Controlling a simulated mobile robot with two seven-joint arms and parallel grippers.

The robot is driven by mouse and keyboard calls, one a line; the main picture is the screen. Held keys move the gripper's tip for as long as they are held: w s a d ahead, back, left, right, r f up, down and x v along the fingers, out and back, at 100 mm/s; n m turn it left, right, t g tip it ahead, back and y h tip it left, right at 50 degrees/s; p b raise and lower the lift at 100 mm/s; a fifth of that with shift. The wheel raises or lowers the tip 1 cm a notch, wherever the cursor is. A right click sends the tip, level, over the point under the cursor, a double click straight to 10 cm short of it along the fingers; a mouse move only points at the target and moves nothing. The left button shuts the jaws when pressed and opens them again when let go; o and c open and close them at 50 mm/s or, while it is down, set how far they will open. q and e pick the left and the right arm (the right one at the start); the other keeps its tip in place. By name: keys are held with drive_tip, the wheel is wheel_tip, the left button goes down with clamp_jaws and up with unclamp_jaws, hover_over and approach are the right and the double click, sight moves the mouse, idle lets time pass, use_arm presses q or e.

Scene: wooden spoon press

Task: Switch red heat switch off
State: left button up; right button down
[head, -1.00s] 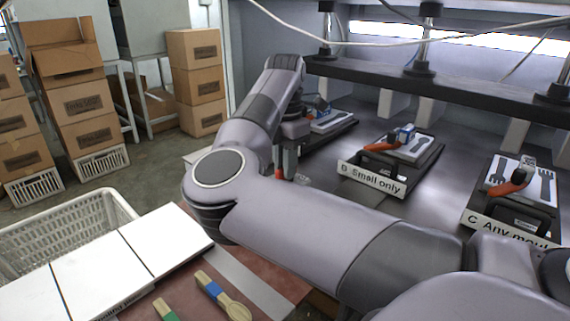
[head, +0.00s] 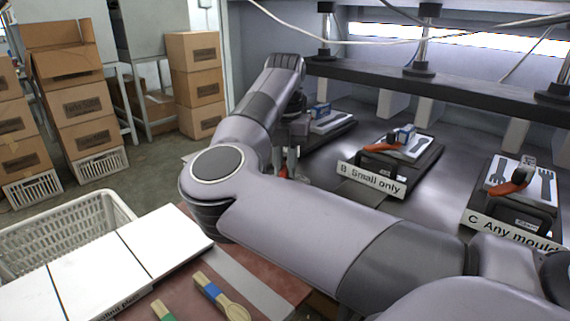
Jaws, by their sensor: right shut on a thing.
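My right arm reaches in from the right and bends toward the press at the back left. My right gripper (head: 287,168) points down in front of the leftmost mould station (head: 332,121), partly hidden behind my own forearm. It is shut on a small red part (head: 283,172), which looks like the red heat switch. Most of that part is covered, so its position, on or off, cannot be made out. My left gripper is not in view.
Station B (head: 410,145), signed small only, and station C (head: 515,185) each have an orange handle. A dark press beam (head: 440,85) runs above. White boards (head: 100,265), a white basket (head: 75,225) and a blue-banded wooden spoon (head: 222,298) are at front left.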

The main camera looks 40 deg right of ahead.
sight(285, 167)
drive_tip(key=shift+r, duration=0.1)
idle(0.3)
drive_tip(key=c, duration=1.1)
unclamp_jaws()
drive_tip(key=shift+o, duration=0.2)
drive_tip(key=shift+r, duration=3.55)
drive_tip(key=shift+a, duration=0.1)
